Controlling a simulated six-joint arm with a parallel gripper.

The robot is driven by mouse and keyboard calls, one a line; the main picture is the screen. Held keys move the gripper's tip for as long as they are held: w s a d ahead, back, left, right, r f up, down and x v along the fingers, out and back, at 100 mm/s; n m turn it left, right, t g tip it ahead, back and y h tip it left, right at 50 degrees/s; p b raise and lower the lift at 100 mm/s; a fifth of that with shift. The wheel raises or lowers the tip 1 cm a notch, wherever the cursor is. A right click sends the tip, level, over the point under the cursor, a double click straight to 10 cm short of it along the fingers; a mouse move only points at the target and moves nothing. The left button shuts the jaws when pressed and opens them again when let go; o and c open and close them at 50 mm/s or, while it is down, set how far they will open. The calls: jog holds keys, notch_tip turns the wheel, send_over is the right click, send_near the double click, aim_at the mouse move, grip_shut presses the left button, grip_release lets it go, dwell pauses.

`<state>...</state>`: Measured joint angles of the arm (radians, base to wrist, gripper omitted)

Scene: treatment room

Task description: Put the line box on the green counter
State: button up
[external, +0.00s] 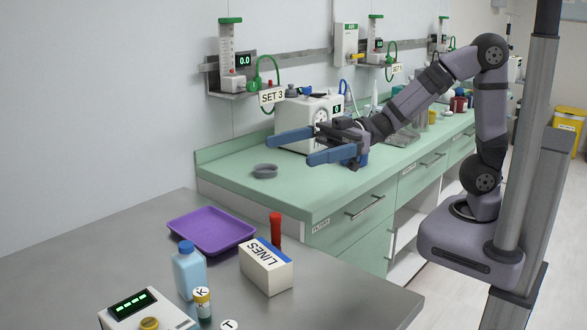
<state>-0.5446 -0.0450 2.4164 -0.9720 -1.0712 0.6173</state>
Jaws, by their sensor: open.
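The line box (266,270) is a white box with a blue stripe and the word LINES on its top. It sits on the grey metal table in the foreground. The green counter (225,175) runs along the wall behind that table, with drawers in its front. My gripper (288,147) is open and empty above the near part of the counter. Its blue fingers point left. It is apart from the line box, higher and farther back.
On the metal table (345,270) are a purple tray (211,232), a blue bottle (189,270), a red-capped tube (275,228), a small vial (202,304) and a device with a green display (145,310). A grey ring-shaped object (265,171) and a white machine (297,115) stand on the counter.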

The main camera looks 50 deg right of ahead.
send_near(273, 255)
jog(key=shift+w+a+f, duration=0.3)
jog(key=shift+w+f, duration=0.15)
jog(key=shift+w, duration=0.1)
jog(key=shift+w+a+f, duration=0.3)
jog(key=shift+w+f, duration=0.15)
jog(key=shift+w, duration=0.1)
jog(key=shift+p+x, duration=1.1)
jog(key=shift+x, duration=2.55)
jog(key=c, duration=0.9)
jog(key=shift+d+r, duration=0.1)
